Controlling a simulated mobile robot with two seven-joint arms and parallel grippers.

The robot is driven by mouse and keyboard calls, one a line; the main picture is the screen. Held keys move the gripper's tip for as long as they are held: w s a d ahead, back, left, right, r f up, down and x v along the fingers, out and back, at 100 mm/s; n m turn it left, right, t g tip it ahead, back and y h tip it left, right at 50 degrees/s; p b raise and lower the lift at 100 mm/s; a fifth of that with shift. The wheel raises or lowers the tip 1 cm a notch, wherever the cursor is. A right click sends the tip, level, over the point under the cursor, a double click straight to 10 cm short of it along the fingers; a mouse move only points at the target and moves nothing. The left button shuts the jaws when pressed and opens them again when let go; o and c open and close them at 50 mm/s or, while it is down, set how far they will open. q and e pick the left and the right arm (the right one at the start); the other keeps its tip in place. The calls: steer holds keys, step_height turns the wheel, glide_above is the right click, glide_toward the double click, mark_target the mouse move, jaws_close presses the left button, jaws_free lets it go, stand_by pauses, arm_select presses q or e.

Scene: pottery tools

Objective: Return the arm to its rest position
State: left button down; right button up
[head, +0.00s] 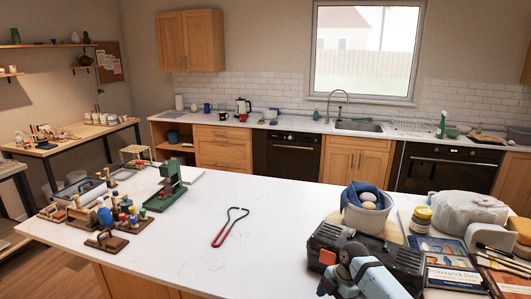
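A light-blue and dark grey object (362,274) shows at the bottom edge, in front of a black case (399,260).
A green press-like device (170,185) stands at the left, near small bottles and wooden-handled tools. At the right are a bowl with blue cloth (366,204), a yellow-lidded jar (421,220), a wrapped white bundle (455,213) and books (446,262). The counter's middle is mostly clear.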

steer(key=s+a+f+m+t, duration=0.1)
steer(key=s+f+m+t, duration=0.2)
steer(key=s+f+m, duration=0.55)
steer(key=s+a+f+m+t, duration=0.25)
steer(key=s+f, duration=0.35)
steer(key=s, duration=0.5)
steer(key=s+d+r+m+t, duration=0.2)
steer(key=s+m, duration=0.3)
steer(key=s, duration=0.3)
steer(key=s+d+r+m+t, duration=0.3)
steer(key=s+m+t, duration=0.1)
steer(key=s, duration=0.4)
steer(key=shift+s+m, duration=0.2)
steer(key=shift+m, duration=0.3)
steer(key=shift+r, duration=0.1)
